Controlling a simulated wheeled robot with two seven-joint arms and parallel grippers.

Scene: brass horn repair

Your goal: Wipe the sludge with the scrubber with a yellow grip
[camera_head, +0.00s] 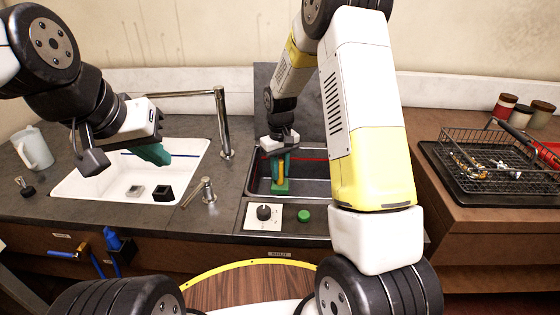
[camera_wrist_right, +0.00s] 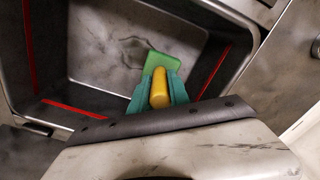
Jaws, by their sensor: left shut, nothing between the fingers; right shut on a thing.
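The scrubber (camera_head: 280,187) has a green pad and a yellow grip. My right gripper (camera_head: 278,158) is shut on the yellow grip and holds it upright in the dark metal basin (camera_head: 312,185). In the right wrist view, the teal fingers of my right gripper (camera_wrist_right: 158,90) flank the yellow grip, with the green pad of the scrubber (camera_wrist_right: 164,60) beyond. Dark smears, seemingly the sludge (camera_wrist_right: 135,46), mark the basin floor beside the pad. I cannot tell whether the pad touches the floor. My left gripper (camera_head: 153,154) is shut and empty above the white sink.
The white sink (camera_head: 90,185) holds a grey block (camera_head: 134,191) and a black block (camera_head: 163,193). A tall faucet (camera_head: 222,120) stands between the basins. A knob panel (camera_head: 263,215) and green button (camera_head: 304,215) sit in front. A wire rack (camera_head: 500,160) is at right.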

